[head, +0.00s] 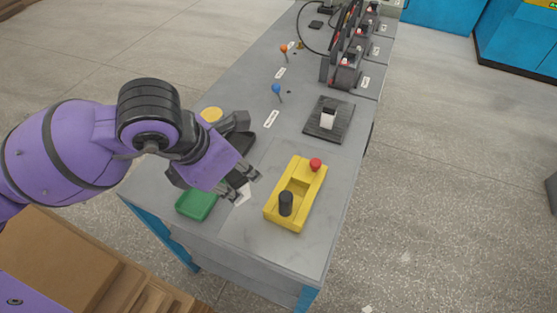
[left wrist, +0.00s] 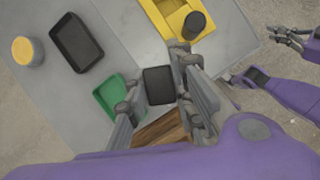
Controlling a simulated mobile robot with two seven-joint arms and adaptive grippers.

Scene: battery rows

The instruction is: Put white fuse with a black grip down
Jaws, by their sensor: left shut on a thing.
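The white fuse (head: 243,195) shows as a pale piece under my left gripper's fingertips in the head view. Its square black grip (left wrist: 158,86) is between the fingers in the left wrist view. My left gripper (head: 247,182) is shut on the fuse, over the near part of the grey bench, between the green tray (head: 196,204) and the yellow box (head: 277,211). The fingers hide part of the fuse, and I cannot tell whether it touches the bench top. My right gripper (left wrist: 289,39) shows only in the left wrist view, off to the right, too small to judge.
The yellow box has a red button (head: 315,164) and a black knob (head: 286,203). A black tray (left wrist: 76,42) and a yellow-topped round pot (left wrist: 27,51) stand behind my left gripper. A dark plate (head: 316,130) bears a white block. Upright units (head: 347,76) line the far bench.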

